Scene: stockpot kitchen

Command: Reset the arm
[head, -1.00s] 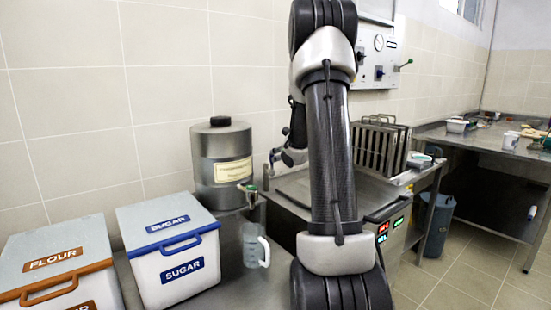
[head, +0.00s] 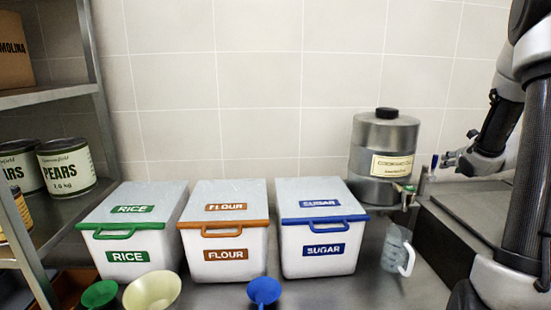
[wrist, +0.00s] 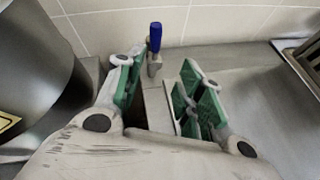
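My arm (head: 530,165) stands at the right edge of the head view, with its upper part cut off by the frame. My gripper (head: 447,160) is to the right of the steel dispenser, above the counter. In the wrist view my gripper (wrist: 160,82) has its two green-padded fingers spread apart with a clear gap. It looks empty. A blue-tipped upright piece (wrist: 155,38) shows beyond the gap, near the wall; I cannot tell what it is.
A steel dispenser (head: 375,140) with a tap stands left of my gripper, a clear jug (head: 392,250) below it. Bins of rice (head: 128,240), flour (head: 225,245) and sugar (head: 320,240) line the counter. Shelves with pear cans (head: 65,168) stand at left.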

